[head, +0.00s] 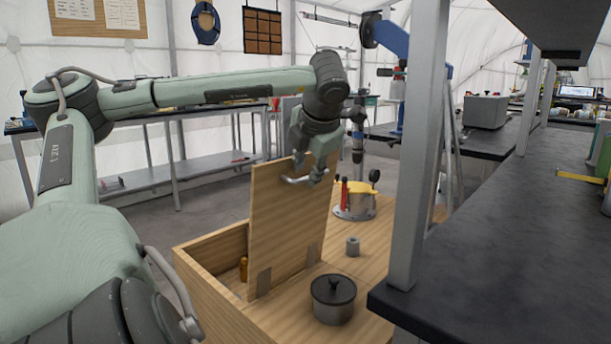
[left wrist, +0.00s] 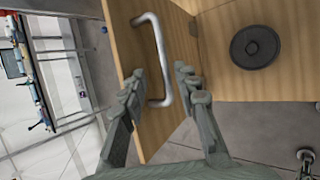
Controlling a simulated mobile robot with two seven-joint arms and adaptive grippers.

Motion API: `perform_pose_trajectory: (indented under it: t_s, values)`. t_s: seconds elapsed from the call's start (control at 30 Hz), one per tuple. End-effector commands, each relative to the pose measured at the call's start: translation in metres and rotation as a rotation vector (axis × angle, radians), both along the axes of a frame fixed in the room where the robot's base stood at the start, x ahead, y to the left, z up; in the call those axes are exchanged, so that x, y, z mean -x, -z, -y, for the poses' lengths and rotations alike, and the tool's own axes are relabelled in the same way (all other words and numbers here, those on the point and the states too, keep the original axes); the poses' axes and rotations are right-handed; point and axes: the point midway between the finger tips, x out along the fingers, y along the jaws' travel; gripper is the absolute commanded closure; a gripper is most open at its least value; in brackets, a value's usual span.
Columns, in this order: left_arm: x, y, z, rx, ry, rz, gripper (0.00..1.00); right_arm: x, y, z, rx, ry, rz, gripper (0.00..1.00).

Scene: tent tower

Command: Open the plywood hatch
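The plywood hatch (head: 287,225) stands raised, nearly upright, on grey hinges along one side of the opening in a wooden box (head: 210,293). The opening beside it shows. A curved metal handle (head: 294,180) sits near the hatch's top edge. It also shows in the left wrist view (left wrist: 159,50). My left gripper (head: 318,174) is at the handle, near the hatch's upper corner. In the left wrist view its fingers (left wrist: 160,83) are apart, with the handle's lower end between them. I cannot tell whether they touch it. My right gripper is not in view.
On the fixed top beside the hatch stand a dark-lidded pot (head: 333,300), a small grey cylinder (head: 353,246) and a round metal fitting (head: 354,205). An amber bottle (head: 243,268) is inside the box. A grey post (head: 419,150) and dark bench (head: 500,260) are close right.

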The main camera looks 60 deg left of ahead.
Motion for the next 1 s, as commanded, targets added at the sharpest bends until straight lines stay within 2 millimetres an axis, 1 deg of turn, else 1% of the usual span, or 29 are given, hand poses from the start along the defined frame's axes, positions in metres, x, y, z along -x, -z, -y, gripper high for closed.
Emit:
perform_pose_trajectory:
  t_s: [0.2, 0.3, 0.43, 0.63, 1.0]
  values:
    - [0.012, -0.037, 0.029, -0.005, 0.001, -0.002, 0.69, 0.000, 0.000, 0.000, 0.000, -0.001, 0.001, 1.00]
    - [0.017, -0.050, 0.042, -0.003, 0.001, -0.004, 0.69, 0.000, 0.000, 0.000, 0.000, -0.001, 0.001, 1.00]
    - [0.022, -0.064, 0.053, -0.002, 0.001, -0.004, 0.69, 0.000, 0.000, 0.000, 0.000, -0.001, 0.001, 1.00]
    - [0.025, -0.071, 0.060, 0.001, 0.002, -0.005, 0.69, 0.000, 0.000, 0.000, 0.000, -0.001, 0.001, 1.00]
    - [0.025, -0.071, 0.060, 0.001, 0.001, -0.004, 0.69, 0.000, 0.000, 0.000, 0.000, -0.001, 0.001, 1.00]
